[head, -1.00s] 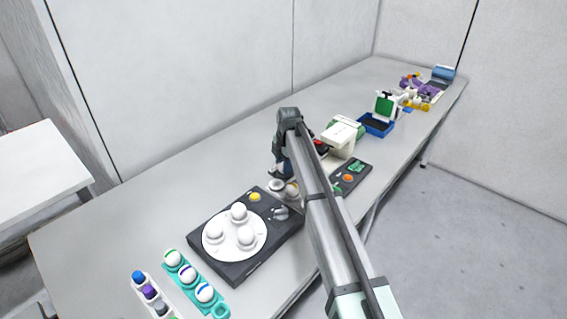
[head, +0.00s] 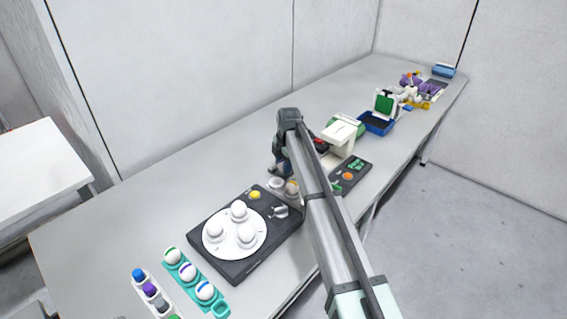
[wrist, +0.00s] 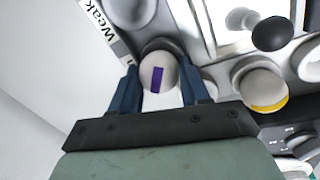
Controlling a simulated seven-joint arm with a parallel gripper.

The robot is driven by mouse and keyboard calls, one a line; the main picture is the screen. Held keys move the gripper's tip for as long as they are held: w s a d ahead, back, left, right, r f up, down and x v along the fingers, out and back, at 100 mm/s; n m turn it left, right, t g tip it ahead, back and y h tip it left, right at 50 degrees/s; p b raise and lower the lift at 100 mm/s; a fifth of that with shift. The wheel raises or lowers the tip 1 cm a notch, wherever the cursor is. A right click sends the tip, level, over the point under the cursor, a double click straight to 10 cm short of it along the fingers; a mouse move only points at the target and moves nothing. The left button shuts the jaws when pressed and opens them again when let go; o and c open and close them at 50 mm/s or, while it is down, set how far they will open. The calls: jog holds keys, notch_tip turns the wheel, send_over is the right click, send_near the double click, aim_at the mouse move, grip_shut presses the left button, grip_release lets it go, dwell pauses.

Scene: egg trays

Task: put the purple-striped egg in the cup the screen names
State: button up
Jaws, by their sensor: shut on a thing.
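The purple-striped egg (wrist: 158,76) is white with a short purple bar and sits between the two blue fingers of my gripper (wrist: 161,88) in the wrist view. My gripper is shut on it. A dark rim shows behind the egg, and I cannot tell whether the egg rests in a cup there. A printed label (wrist: 101,28) reading "Weak" lies just left of the egg. In the head view my gripper (head: 278,168) is over the table beyond the black turntable unit, partly hidden by my arm. I cannot read a screen in either view.
A yellow-banded egg (wrist: 262,88) stands in a holder to the right in the wrist view. The black unit (head: 236,272) carries several white domes. A teal tray (head: 221,309) holds striped eggs. A cream machine (head: 342,134) and button panel (head: 352,172) stand right of my arm.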

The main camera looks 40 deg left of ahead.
jog(key=o, duration=0.7)
jog(key=shift+o, duration=0.2)
jog(key=shift+r, duration=0.1)
notch_tip(320, 180, up, 14)
jog(key=d, duration=0.2)
jog(key=shift+s+f, duration=0.25)
jog(key=shift+s, duration=0.05)
jog(key=shift+r, duration=1.75)
dwell(0.4)
jog(key=shift+f, duration=1.75)
jog(key=shift+r, duration=1.7)
